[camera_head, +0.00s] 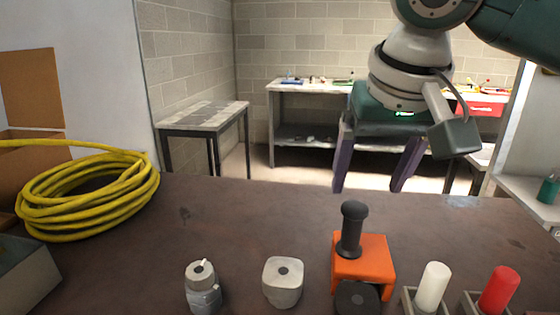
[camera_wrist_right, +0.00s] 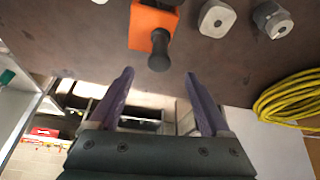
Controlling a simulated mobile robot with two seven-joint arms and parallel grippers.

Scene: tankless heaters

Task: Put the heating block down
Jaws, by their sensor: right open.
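My right gripper (camera_head: 368,186) is open and empty, pointing down above the far edge of the brown table. It also shows in the right wrist view (camera_wrist_right: 158,76), with its two purple fingers apart. An orange block with an upright black handle (camera_head: 365,261) stands near the table's front; it also shows in the wrist view (camera_wrist_right: 154,24), apart from the fingers. Left of it stand a pale rounded block with a dark hole (camera_head: 282,284) and a grey capped fitting (camera_head: 203,288). I cannot tell which of these is the heating block. My left gripper is not in view.
A coiled yellow hose (camera_head: 88,194) lies at the table's left. A white cylinder (camera_head: 432,288) and a red cylinder (camera_head: 498,291) stand in holders at the front right. The table's middle (camera_head: 230,220) is clear. Workbenches stand behind.

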